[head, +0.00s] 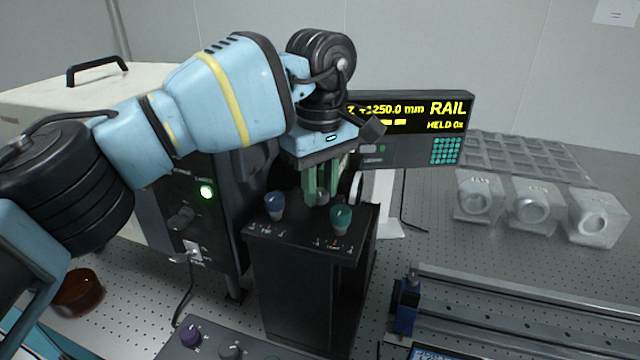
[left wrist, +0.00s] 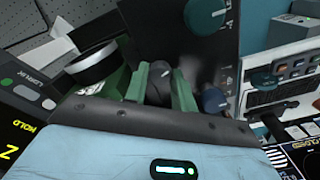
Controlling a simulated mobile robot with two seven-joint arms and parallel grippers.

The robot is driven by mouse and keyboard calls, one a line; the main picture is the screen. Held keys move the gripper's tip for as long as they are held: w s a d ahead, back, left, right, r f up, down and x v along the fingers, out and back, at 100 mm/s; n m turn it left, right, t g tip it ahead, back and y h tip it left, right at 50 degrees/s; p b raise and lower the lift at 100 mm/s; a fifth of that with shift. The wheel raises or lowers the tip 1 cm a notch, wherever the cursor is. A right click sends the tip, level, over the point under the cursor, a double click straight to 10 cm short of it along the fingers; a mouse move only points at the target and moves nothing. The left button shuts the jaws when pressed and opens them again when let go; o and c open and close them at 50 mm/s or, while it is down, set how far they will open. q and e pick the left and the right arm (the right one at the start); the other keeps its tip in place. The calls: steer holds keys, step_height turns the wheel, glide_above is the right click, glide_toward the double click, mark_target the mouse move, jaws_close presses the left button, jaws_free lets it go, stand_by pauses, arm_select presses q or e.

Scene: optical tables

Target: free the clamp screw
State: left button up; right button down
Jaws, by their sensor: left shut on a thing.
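My left gripper (head: 322,196) points down over the top of a black box (head: 300,240). Its green fingers are shut on a dark grey knob (head: 322,196), mostly hidden by them in the head view. In the left wrist view the knob (left wrist: 159,82) sits between the two fingers (left wrist: 159,85). A blue knob (head: 275,204) and a teal knob (head: 341,217) stand on the same top, on either side of it. I cannot tell which part is the clamp screw. A blue carrier (head: 407,303) with a small dark top stands at the rail. My right gripper is not in view.
Grey blocks with round holes (head: 533,204) and a compartment tray (head: 520,157) stand at the right. A metal rail (head: 530,300) lies front right. An amber dish (head: 78,292) is at left.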

mark_target(321, 192)
arm_select(q)
steer(key=shift+r, duration=0.15)
steer(key=o, duration=1)
steer(key=shift+r, duration=3.85)
